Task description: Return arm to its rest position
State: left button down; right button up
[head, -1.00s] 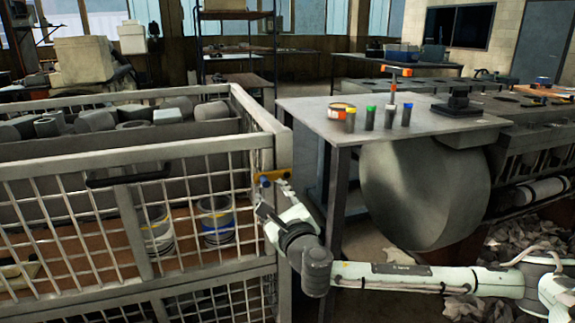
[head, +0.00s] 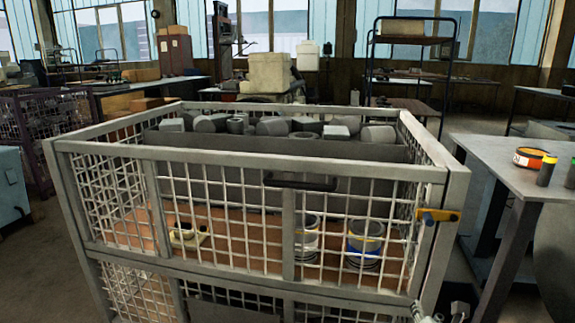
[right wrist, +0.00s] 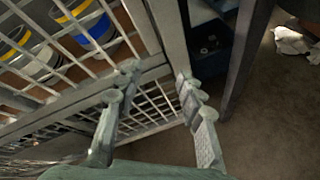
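My right gripper (right wrist: 157,78) is open in the right wrist view, its two fingers spread with nothing between them. The mesh and frame of the wire cage (right wrist: 150,105) show beyond the fingers; whether they touch it I cannot tell. In the head view only a small part of my right gripper (head: 440,314) shows at the bottom edge, below the cage's right front corner. The wire cage (head: 228,158) stands in the middle with its front panel upright. An orange-yellow latch (head: 438,215) sits on its right corner post. My left gripper is not in view.
The cage holds grey parts in a bin (head: 240,146) and cans, including one with a blue-yellow band (head: 365,243). A grey table (head: 505,165) with an orange tape roll (head: 534,159) stands close at right. A narrow floor gap lies between the cage and table.

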jog(key=s+f+m+g+y, duration=0.1)
jog(key=s+f+m+g, duration=0.2)
jog(key=s+f+m, duration=0.45)
jog(key=s+f+m+g, duration=0.2)
jog(key=s+f+m, duration=0.15)
jog(key=f, duration=0.75)
jog(key=s+a+f+m+g+y, duration=0.1)
jog(key=s+a+f+m+g, duration=0.1)
jog(key=s+f+m, duration=0.4)
jog(key=s+a+f+m+g+y, duration=0.1)
jog(key=s+a+f+m+g, duration=0.1)
jog(key=s+f+m, duration=0.4)
jog(key=s+f, duration=0.3)
jog(key=s, duration=0.4)
jog(key=shift+m+g, duration=0.3)
jog(key=shift+g, duration=0.1)
jog(key=shift+s+a, duration=0.1)
